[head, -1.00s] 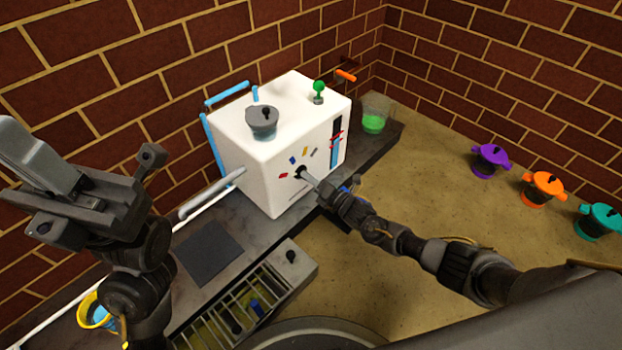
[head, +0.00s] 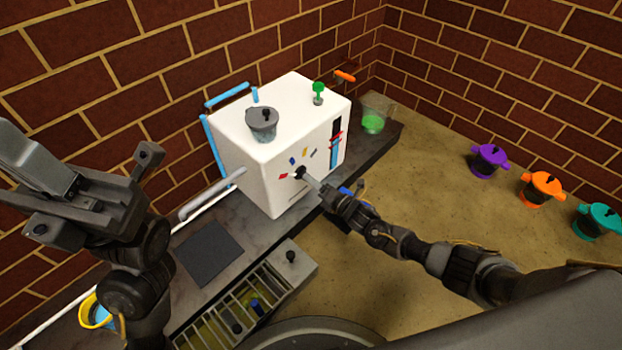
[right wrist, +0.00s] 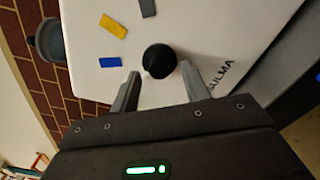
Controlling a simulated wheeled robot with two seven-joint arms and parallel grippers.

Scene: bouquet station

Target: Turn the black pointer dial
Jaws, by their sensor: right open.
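The black pointer dial (head: 300,172) is on the front face of the white machine (head: 262,160), with small coloured marks in an arc around it. In the right wrist view the dial (right wrist: 158,61) is a round black knob close in front of my right gripper (right wrist: 160,82). The two fingers are spread, one to each side of the knob's near part, with a gap visible. My right gripper (head: 308,180) in the head view reaches the dial from the lower right. My left gripper (head: 30,165) is raised at the far left, away from the machine; its jaw opening is unclear.
A grey lidded pot (head: 262,123) and a green knob (head: 318,92) are on top of the machine. A glass with green liquid (head: 373,122) stands behind it. Purple (head: 489,160), orange (head: 541,188) and teal (head: 597,221) pots stand at right.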

